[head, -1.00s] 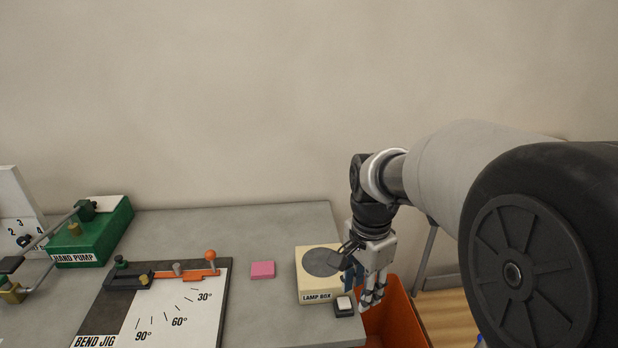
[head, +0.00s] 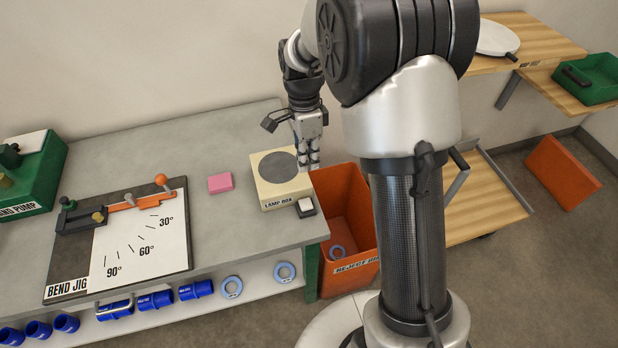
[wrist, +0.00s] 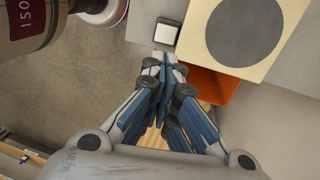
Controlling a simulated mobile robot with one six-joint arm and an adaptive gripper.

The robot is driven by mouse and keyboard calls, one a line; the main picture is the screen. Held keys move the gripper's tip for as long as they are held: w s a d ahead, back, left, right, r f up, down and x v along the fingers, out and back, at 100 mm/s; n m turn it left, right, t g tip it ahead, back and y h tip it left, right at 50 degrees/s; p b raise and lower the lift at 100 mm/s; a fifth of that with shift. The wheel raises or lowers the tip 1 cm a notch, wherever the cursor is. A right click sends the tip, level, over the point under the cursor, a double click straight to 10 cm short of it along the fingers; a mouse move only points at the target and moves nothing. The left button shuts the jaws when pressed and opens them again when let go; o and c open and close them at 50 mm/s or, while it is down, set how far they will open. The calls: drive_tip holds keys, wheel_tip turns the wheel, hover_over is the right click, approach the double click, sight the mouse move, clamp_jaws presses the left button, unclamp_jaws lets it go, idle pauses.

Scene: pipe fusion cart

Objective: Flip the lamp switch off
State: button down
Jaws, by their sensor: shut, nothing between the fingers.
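The lamp box (head: 270,190) is a cream box with a dark grey round disc on top, at the right end of the grey bench. The lamp switch (head: 305,207) is a white rocker on a small dark base at the box's front right corner. It also shows in the wrist view (wrist: 165,35), just beyond the fingertips. I cannot tell its on or off position, and the disc looks unlit. My gripper (head: 309,166) is shut and empty, pointing down near the box's right edge. Its closed fingertips (wrist: 165,60) appear close to the switch; contact cannot be told.
An orange reject bin (head: 345,225) stands on the floor right of the bench, below my gripper. A pink block (head: 220,183) and the bend jig (head: 120,235) lie left of the lamp box. Blue fittings and rings sit on the lower shelf.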

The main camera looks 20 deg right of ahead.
sight(311, 204)
drive_tip(key=f+b, duration=0.1)
drive_tip(key=f, duration=0.3)
drive_tip(key=s+f+b, duration=0.1)
drive_tip(key=f, duration=0.3)
drive_tip(key=s+f+b, duration=0.1)
drive_tip(key=f+b, duration=0.1)
drive_tip(key=f, duration=0.3)
